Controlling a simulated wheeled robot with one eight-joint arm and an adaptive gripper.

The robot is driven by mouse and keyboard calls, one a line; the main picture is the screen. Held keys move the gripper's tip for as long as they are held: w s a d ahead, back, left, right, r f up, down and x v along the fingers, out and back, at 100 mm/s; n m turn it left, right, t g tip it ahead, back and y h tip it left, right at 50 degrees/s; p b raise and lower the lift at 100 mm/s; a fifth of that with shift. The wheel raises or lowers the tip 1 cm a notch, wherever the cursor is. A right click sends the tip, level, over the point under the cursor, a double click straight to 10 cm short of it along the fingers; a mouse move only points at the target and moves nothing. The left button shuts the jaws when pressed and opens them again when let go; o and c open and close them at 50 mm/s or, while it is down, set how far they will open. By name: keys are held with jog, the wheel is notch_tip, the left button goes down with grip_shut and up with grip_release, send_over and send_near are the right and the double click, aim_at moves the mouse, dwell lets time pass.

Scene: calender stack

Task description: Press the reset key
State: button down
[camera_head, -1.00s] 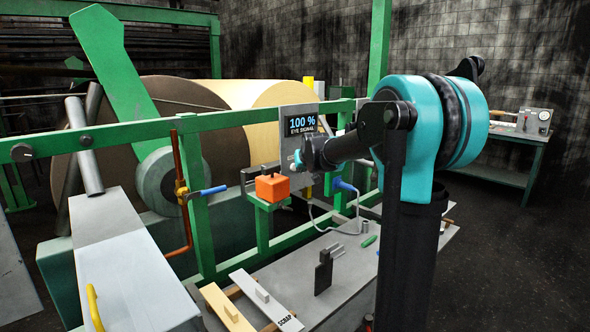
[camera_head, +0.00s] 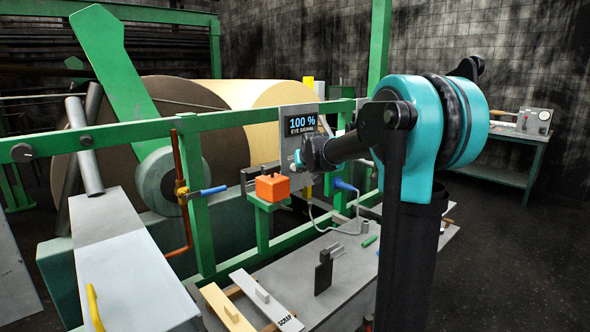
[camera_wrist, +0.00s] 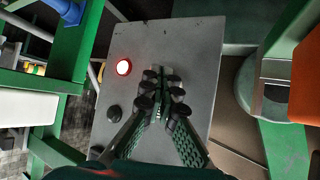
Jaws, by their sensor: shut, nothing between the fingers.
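The grey panel box (camera_head: 289,118) on the green rail has a lit display (camera_head: 302,124) reading "100 % EYE SIGNAL". In the wrist view the same grey panel face (camera_wrist: 190,45) carries a lit red-rimmed button (camera_wrist: 124,67) and a black knob or button (camera_wrist: 114,114), both left of the fingers. I cannot read any label, so I cannot tell which is the reset key. My gripper (camera_wrist: 163,80) is shut and empty, its fingertips over the panel's middle. They hide what is under them, and I cannot tell whether they touch it. In the head view my wrist covers the panel's lower part.
An orange box (camera_head: 272,187) sits on a green bracket just left of the panel. A blue-handled valve (camera_head: 211,191) and green rail (camera_head: 120,135) are further left. Below is a grey bench (camera_head: 345,300) with loose parts. A large roll (camera_head: 195,115) stands behind.

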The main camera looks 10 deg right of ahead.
jog(key=shift+w, duration=0.1)
jog(key=shift+w+a, duration=0.25)
dwell(0.3)
jog(key=shift+w+a, duration=0.3)
jog(key=shift+w, duration=0.05)
dwell(0.8)
jog(key=shift+d, duration=0.1)
jog(key=shift+s+d, duration=0.45)
jog(key=shift+s, duration=0.25)
jog(key=shift+s, duration=0.1)
jog(key=s+d, duration=0.1)
jog(key=s, duration=0.1)
jog(key=s+d, duration=0.1)
jog(key=d, duration=0.1)
jog(key=shift+s, duration=0.4)
dwell(0.7)
